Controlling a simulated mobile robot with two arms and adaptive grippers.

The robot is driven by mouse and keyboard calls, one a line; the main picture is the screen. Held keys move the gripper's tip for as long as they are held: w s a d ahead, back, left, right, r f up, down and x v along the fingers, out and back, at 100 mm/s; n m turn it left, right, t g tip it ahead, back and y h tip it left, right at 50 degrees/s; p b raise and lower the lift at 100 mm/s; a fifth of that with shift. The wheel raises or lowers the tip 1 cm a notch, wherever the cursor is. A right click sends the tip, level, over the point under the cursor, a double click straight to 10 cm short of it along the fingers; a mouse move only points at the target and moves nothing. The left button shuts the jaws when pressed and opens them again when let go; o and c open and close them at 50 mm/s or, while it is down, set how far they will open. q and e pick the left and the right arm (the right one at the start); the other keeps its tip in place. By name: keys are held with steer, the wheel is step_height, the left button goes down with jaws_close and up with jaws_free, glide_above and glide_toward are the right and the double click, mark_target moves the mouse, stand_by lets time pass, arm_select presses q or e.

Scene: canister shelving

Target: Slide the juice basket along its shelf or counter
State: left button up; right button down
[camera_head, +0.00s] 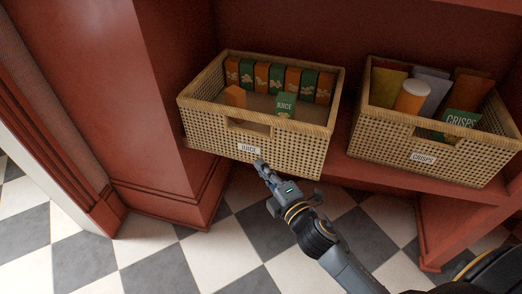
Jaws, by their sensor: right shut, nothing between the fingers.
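The juice basket (305,148) is a woven wicker box on the red shelf, at the shelf's left end near the red side wall. It has a white "JUICE" label and a handle slot on its front. A row of orange and green cartons (278,76) stands along its back, with an orange carton and a green "JUICE" carton nearer the front. My right gripper (260,167) is shut and empty, its tip at the basket's front just below the label; I cannot tell whether it touches. My left gripper is not in view.
A second wicker basket, labelled "CRISPS" (380,137), stands to the right with packets and a tube inside. A narrow gap separates the baskets. The red shelf edge (365,177) runs below them, above a checkered floor (190,260). A red cabinet wall (150,100) bounds the left.

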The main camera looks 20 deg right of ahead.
mark_target(268, 132)
steer(key=w, duration=0.2)
steer(key=w+d, duration=0.1)
steer(key=w, duration=0.2)
steer(key=shift+w+d, duration=0.35)
steer(key=shift+w, duration=0.1)
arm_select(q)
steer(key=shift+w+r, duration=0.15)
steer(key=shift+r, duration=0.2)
arm_select(e)
steer(key=shift+w+d, duration=0.2)
steer(key=shift+w, duration=0.05)
steer(key=w+d, duration=0.1)
steer(key=w, duration=0.1)
steer(key=w+d, duration=0.1)
steer(key=w, duration=0.1)
steer(key=w+d, duration=0.2)
steer(key=shift+d, duration=0.1)
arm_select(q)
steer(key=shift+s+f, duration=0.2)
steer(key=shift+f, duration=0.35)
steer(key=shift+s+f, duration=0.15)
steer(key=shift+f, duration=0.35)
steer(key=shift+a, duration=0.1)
arm_select(e)
steer(key=shift+s+f, duration=0.1)
